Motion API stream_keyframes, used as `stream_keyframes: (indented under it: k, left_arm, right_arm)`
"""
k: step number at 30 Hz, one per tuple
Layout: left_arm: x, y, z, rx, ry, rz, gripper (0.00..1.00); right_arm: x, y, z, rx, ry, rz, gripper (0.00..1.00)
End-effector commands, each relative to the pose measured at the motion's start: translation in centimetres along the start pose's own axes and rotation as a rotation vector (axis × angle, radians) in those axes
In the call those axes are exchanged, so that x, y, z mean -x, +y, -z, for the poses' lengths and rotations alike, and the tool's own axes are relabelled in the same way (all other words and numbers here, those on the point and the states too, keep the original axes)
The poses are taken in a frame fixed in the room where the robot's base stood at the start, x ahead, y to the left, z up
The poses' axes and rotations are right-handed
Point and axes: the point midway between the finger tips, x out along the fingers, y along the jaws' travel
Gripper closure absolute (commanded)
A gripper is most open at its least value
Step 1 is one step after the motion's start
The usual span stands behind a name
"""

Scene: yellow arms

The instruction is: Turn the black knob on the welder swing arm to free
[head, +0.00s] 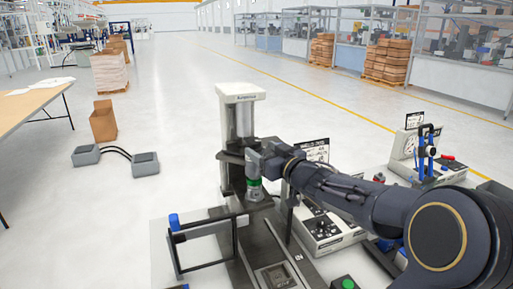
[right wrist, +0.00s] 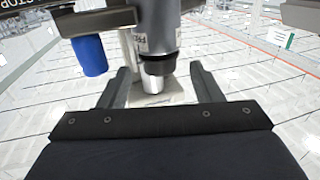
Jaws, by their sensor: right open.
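The welder has a white column (head: 240,118) with a dark swing arm (head: 232,157) across it. A grey cylindrical head with a green band (head: 254,188) hangs in front of the column. My right gripper (head: 262,163) reaches in from the right at the swing arm's height, close to this head. In the right wrist view, its two dark fingers (right wrist: 165,88) are spread apart. I cannot pick out the black knob, which may be hidden by my gripper. My left gripper is not in view.
A frame with blue caps (head: 174,222) stands at the welder's front left. A control box (head: 325,230) sits beside the welder, partly behind my right arm. A blue cylinder (right wrist: 89,55) is left of the fingers in the right wrist view. Open floor lies beyond.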

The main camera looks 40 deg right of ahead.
Motion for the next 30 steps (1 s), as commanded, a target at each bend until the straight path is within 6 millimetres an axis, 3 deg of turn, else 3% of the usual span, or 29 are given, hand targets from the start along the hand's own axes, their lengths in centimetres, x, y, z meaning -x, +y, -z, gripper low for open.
stream_keyframes:
  k: [3, 7, 26, 30]
  left_arm:
    - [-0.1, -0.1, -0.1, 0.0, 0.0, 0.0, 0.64]
    - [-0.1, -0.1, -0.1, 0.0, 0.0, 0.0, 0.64]
    - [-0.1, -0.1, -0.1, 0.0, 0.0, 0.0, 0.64]
    - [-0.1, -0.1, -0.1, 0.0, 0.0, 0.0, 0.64]
  right_arm:
    - [1.8, 0.0, 0.0, 0.0, 0.001, -0.002, 0.41]
    - [2.9, 0.0, 0.0, 0.0, 0.0, 0.0, 0.41]
    - [3.1, 0.0, 0.0, -0.002, -0.002, -0.004, 0.41]
    - [4.0, -0.3, -0.2, -0.034, -0.038, -0.075, 0.41]
